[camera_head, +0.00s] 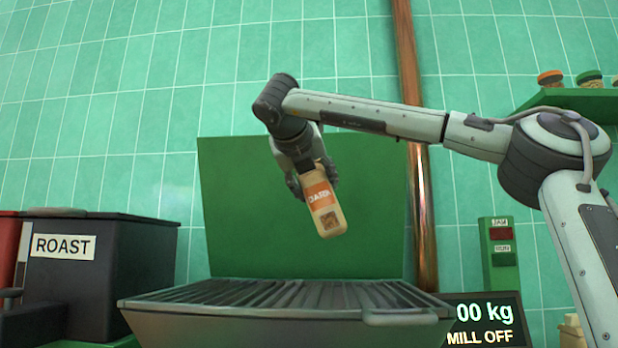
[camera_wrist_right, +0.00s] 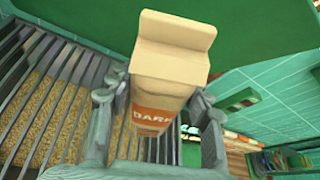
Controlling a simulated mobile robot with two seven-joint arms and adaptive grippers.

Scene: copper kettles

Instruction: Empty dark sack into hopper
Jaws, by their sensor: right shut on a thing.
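The dark sack (camera_head: 326,208) is a tan pack with an orange label and a small brown square. It hangs tilted in the air above the hopper (camera_head: 290,322), a grey metal bin with a barred grate on top. My right gripper (camera_head: 313,178) is shut on the sack. In the right wrist view the sack (camera_wrist_right: 168,68) sits between the two fingers (camera_wrist_right: 152,98), with its folded end towards the top of the picture. Tan grains show beneath the hopper's bars (camera_wrist_right: 60,85) there. No stream falls from the sack. My left gripper is out of view.
A green panel (camera_head: 225,225) stands behind the hopper, with a copper pipe (camera_head: 420,215) beside it. A black ROAST bin (camera_head: 100,275) is at left. A display (camera_head: 485,322) reading "MILL OFF" and a green JAM/RUN box (camera_head: 500,255) are at right. A shelf (camera_head: 575,97) holds jars.

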